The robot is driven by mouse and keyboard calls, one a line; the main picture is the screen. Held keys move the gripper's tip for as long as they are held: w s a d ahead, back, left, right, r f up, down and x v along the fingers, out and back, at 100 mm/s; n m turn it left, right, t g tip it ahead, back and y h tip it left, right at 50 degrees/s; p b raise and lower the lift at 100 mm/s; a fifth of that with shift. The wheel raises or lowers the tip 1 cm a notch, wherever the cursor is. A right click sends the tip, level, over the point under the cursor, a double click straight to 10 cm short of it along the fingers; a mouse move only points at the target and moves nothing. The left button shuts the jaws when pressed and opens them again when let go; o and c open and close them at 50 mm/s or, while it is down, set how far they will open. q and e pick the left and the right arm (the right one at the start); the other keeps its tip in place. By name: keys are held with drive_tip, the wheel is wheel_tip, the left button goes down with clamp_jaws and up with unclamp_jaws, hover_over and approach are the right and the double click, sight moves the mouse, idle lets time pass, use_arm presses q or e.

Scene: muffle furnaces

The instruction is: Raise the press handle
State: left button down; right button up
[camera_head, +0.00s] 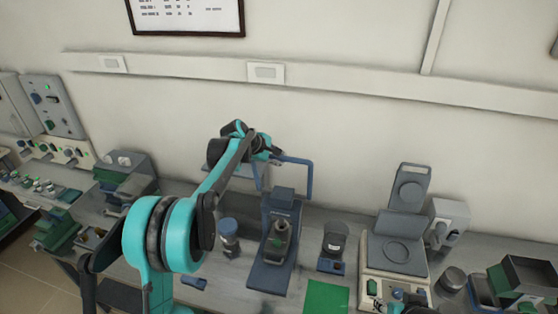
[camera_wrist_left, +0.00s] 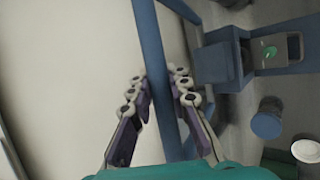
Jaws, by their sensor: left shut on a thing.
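The press (camera_head: 273,262) is a blue-grey stand on the bench, with a dark bottle-like part with a green mark in its middle. Its handle (camera_head: 309,180) is a blue bar frame rising above and behind the press head (camera_head: 284,195). My left gripper (camera_head: 274,153) is at the top bar of the handle, by the wall. In the left wrist view the blue handle bar (camera_wrist_left: 151,50) runs between the two fingers of my left gripper (camera_wrist_left: 161,88), which is shut on it. The press body (camera_wrist_left: 222,58) shows to the right there. My right gripper cannot be made out clearly.
A blue-lidded jar (camera_head: 229,236) stands left of the press and a dark cup (camera_head: 335,238) right of it. A balance-like device (camera_head: 398,250) stands further right. A green mat (camera_head: 327,296) lies at the front. The wall (camera_head: 380,140) is close behind.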

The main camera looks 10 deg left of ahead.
use_arm(q)
drive_tip(key=shift+w+r, duration=0.15)
drive_tip(key=c, duration=1.4)
unclamp_jaws()
drive_tip(key=v, duration=1.1)
drive_tip(key=shift+s+a+r, duration=0.1)
drive_tip(key=shift+s+r, duration=0.15)
drive_tip(key=shift+r, duration=0.05)
drive_tip(key=s+d+f+m+y+b, duration=0.15)
drive_tip(key=s+f+m+b, duration=0.25)
drive_tip(key=s+f+b, duration=0.45)
drive_tip(key=s+d+f+m+y+b, duration=0.1)
drive_tip(key=s+d+f+m+b, duration=0.3)
drive_tip(key=s, duration=0.7)
drive_tip(key=s+f+m+y+b, duration=0.1)
drive_tip(key=s+f+m+b, duration=0.1)
drive_tip(key=s+f, duration=0.3)
drive_tip(key=s+a+f+m+b, duration=0.1)
drive_tip(key=s+f+m+b, duration=0.2)
drive_tip(key=s+f, duration=0.3)
drive_tip(key=s+f+m+y+b, duration=0.1)
drive_tip(key=s+f+m+b, duration=0.2)
drive_tip(key=s+f, duration=0.3)
drive_tip(key=shift+s+a+f+y+b, duration=0.1)
drive_tip(key=shift+f+y+b, duration=0.1)
drive_tip(key=shift+f, duration=0.8)
drive_tip(key=shift+s+a+f+y+b, duration=0.1)
drive_tip(key=shift+f+y, duration=0.05)
drive_tip(key=shift+f, duration=0.85)
